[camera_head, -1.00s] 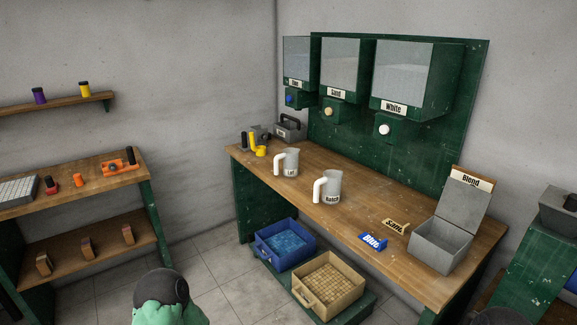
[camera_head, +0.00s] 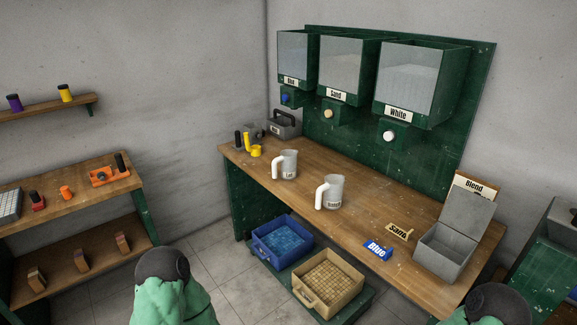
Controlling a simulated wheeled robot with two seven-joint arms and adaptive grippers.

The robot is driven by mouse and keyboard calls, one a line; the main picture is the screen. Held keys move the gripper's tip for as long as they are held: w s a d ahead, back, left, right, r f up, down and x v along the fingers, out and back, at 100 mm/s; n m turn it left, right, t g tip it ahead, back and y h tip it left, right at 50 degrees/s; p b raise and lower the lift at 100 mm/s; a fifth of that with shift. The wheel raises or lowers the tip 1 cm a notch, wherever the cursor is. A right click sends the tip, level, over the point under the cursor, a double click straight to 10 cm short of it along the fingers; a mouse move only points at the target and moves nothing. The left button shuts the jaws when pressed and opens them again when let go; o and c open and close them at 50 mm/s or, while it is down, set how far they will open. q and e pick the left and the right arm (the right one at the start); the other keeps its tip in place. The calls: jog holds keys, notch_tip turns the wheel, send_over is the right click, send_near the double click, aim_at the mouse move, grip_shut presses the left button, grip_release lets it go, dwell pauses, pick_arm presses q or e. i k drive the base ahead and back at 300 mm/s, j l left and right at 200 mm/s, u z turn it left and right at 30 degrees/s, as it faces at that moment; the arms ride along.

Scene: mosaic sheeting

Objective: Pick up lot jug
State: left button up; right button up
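The lot jug (camera_head: 289,165) is a grey jug with a white handle on its left side and a label reading "Lot". It stands upright on the wooden workbench, towards the back left. A similar batch jug (camera_head: 334,193) stands to its right and nearer, also with a white handle on its left. Parts of my two arms show at the bottom edge, green and black, one left of centre and one at the right corner. Neither gripper is in view. Nothing touches the lot jug.
Behind the workbench (camera_head: 270,172) hang bins labelled Sand (camera_head: 341,66) and White (camera_head: 417,80). A yellow item (camera_head: 254,146) lies left of the jugs. Blue (camera_head: 262,253) and tan (camera_head: 312,303) crates sit below.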

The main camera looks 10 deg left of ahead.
aim_at(284, 166)
jog(key=i+j+z, duration=0.1)
jog(key=i+j, duration=0.25)
jog(key=j, duration=0.3)
jog(key=i+j+z, duration=0.15)
jog(key=j, duration=0.15)
jog(key=i+j, duration=0.15)
jog(key=j, duration=0.2)
jog(key=i+j+z, duration=0.15)
jog(key=j, duration=0.2)
jog(key=i+j, duration=0.15)
jog(key=j, duration=0.2)
jog(key=i+j+z, duration=0.15)
jog(key=j, duration=0.2)
